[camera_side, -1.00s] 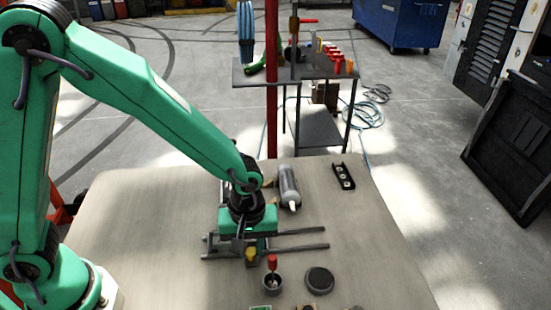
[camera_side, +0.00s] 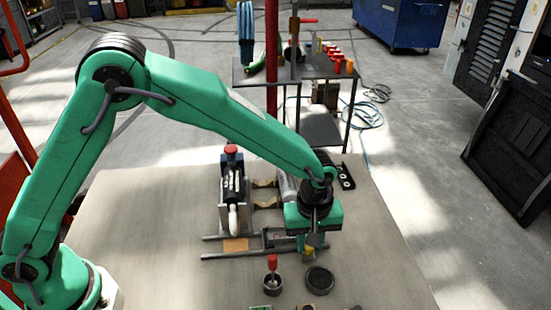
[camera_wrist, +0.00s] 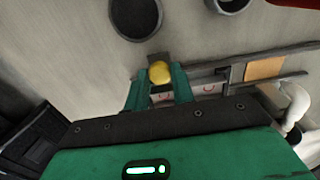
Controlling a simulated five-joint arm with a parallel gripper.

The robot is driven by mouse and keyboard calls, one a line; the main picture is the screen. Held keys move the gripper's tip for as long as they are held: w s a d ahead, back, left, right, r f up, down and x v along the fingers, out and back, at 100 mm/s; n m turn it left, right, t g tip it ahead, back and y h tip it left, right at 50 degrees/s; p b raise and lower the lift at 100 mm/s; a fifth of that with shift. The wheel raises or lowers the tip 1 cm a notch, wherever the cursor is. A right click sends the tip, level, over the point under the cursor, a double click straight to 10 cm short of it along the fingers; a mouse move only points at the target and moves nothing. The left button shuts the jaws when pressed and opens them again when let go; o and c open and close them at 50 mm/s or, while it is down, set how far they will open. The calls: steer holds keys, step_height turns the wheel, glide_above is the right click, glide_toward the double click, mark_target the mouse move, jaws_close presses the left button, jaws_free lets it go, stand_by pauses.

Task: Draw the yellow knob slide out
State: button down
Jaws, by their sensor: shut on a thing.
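The yellow knob (camera_side: 308,250) shows just below my gripper (camera_side: 306,242) in the side view, near the right end of two parallel grey rails (camera_side: 225,255). In the wrist view the yellow knob (camera_wrist: 160,72) sits between the green fingers of my gripper (camera_wrist: 158,90), which is shut on it. The slide under the knob is mostly hidden by my gripper. A flat tan patch (camera_side: 236,245) lies between the rails at their left; it also shows in the wrist view (camera_wrist: 264,68).
A holder with a red-capped, white-tipped device (camera_side: 231,185) stands behind the rails. A red-handled tool in a small cup (camera_side: 272,282) and a dark round piece (camera_side: 319,280) stand in front. A black strip with holes (camera_side: 346,177) lies behind my gripper. The table's left is clear.

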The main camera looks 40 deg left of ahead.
steer(key=shift+w+d+r, duration=0.1)
steer(key=shift+w+d, duration=0.4)
steer(key=shift+w, duration=0.05)
steer(key=c, duration=1.2)
jaws_free()
steer(key=shift+o, duration=0.2)
steer(key=shift+s, duration=0.1)
steer(key=shift+r, duration=3.85)
steer(key=shift+a, duration=0.1)
